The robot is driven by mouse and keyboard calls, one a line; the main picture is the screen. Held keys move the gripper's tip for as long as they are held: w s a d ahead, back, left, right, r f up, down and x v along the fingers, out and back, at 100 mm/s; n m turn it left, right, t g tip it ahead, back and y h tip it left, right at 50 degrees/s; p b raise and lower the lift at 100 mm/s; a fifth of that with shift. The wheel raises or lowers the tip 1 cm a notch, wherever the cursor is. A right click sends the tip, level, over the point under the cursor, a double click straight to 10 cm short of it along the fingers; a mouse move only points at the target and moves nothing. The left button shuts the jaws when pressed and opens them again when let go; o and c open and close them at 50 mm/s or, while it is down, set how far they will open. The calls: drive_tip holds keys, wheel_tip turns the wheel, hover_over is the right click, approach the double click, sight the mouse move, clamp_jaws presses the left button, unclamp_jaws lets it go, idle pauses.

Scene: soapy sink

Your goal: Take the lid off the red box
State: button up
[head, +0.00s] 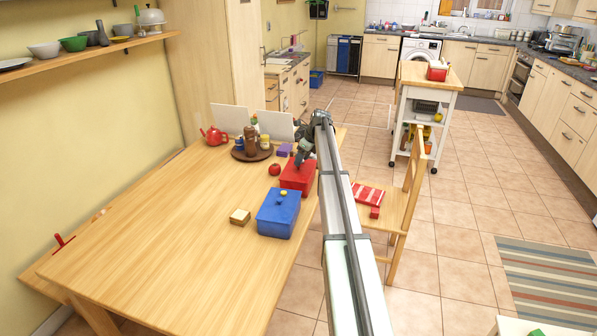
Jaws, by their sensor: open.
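The red box (293,181) stands on the wooden table near its right edge, behind the blue box. Its top looks red, and I cannot make out the lid's seam or a knob. My gripper (301,161) is open at the back of the red box's top, pointing down. It hides part of the top. I cannot tell whether its fingers touch the lid. My arm passes along the right side of the box.
A blue box (279,214) with a yellow knob stands in front of the red box. A tomato (274,169), a yellowish block (240,216) and a brown tray (238,155) with bottles are nearby. A chair (398,215) stands at right. The table's left half is clear.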

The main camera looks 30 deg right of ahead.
drive_tip(key=x, duration=0.3)
drive_tip(key=shift+f, duration=0.15)
drive_tip(key=shift+c, duration=0.2)
clamp_jaws()
